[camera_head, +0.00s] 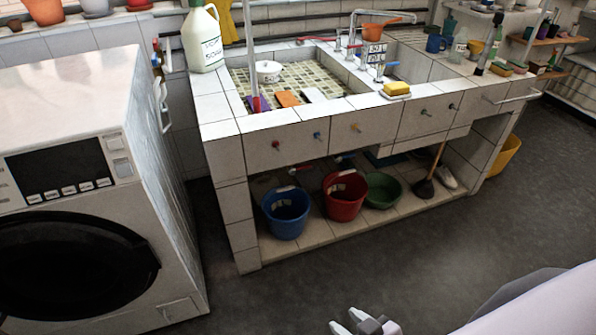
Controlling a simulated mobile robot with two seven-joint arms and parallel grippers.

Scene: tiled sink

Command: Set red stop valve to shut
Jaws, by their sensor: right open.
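A small red valve knob (276,145) sits on the left part of the tiled sink's (225,155) front face. A blue knob (317,136) and an orange-red knob (357,127) sit to its right. Another red handle (300,169) shows under the sink, above the buckets. I cannot tell which red handle is the stop valve, or its setting. My right gripper (348,321) is open and empty at the bottom edge, in front of and below the sink, well apart from it. It is partly cut off by the frame. My left gripper is not in view.
A blue bucket (286,213), a red bucket (344,196) and a green basin (383,190) stand on the shelf under the sink. A plunger (425,187) stands to their right. A white washing machine (95,190) stands at left. The grey floor (290,290) in front is clear.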

